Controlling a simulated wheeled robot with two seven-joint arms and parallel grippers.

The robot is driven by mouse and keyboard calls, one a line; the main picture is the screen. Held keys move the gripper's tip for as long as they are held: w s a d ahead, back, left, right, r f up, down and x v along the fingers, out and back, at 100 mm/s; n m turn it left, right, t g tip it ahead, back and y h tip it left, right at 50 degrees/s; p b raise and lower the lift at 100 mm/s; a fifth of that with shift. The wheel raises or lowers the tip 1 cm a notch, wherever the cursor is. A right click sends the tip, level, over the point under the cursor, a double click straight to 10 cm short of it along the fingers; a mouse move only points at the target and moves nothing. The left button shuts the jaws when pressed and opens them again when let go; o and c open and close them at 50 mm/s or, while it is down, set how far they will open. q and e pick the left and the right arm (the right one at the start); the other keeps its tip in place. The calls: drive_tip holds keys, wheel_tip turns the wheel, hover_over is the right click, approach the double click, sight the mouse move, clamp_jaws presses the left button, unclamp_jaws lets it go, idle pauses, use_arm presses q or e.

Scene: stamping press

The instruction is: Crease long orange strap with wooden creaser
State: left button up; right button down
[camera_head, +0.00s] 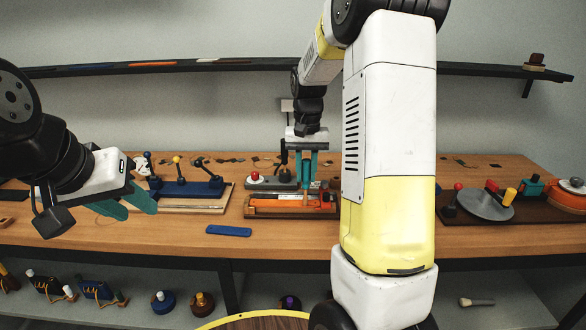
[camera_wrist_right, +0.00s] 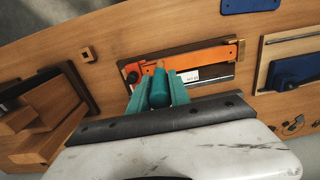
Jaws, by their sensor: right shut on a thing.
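The long orange strap (camera_head: 280,203) lies flat on a dark-edged board on the workbench; it also shows in the right wrist view (camera_wrist_right: 205,56). My right gripper (camera_head: 308,182) points down over the strap's board. It is shut on a dark green, rounded tool (camera_wrist_right: 159,92) with a tan, wood-like end, which I take as the creaser. Its end appears close to the strap's left part in the wrist view; whether it touches is unclear. My left gripper (camera_head: 125,205) hangs at the bench's left front, its green fingers apart and empty.
A blue flat piece (camera_head: 229,231) lies in front of the strap's board. A blue lever fixture (camera_head: 190,187) stands left of it. A grey disc (camera_head: 485,205) and an orange fixture stand at the right.

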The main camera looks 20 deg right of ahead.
drive_tip(key=shift+a, duration=0.15)
drive_tip(key=shift+w+a, duration=0.25)
drive_tip(key=shift+a, duration=0.45)
drive_tip(key=shift+w+a, duration=0.2)
drive_tip(key=shift+a, duration=0.45)
drive_tip(key=shift+a, duration=0.1)
drive_tip(key=shift+w+a, duration=0.25)
drive_tip(key=shift+a, duration=0.4)
drive_tip(key=shift+w+a, duration=0.2)
drive_tip(key=shift+a, duration=0.45)
drive_tip(key=shift+a, duration=0.1)
drive_tip(key=shift+w+a, duration=0.2)
drive_tip(key=shift+a, duration=0.5)
drive_tip(key=shift+w+a, duration=0.2)
drive_tip(key=shift+a, duration=0.45)
drive_tip(key=shift+a, duration=0.15)
drive_tip(key=shift+w+a, duration=0.2)
drive_tip(key=shift+a, duration=0.5)
drive_tip(key=shift+w+a, duration=0.2)
drive_tip(key=shift+a, duration=0.45)
drive_tip(key=shift+a, duration=0.1)
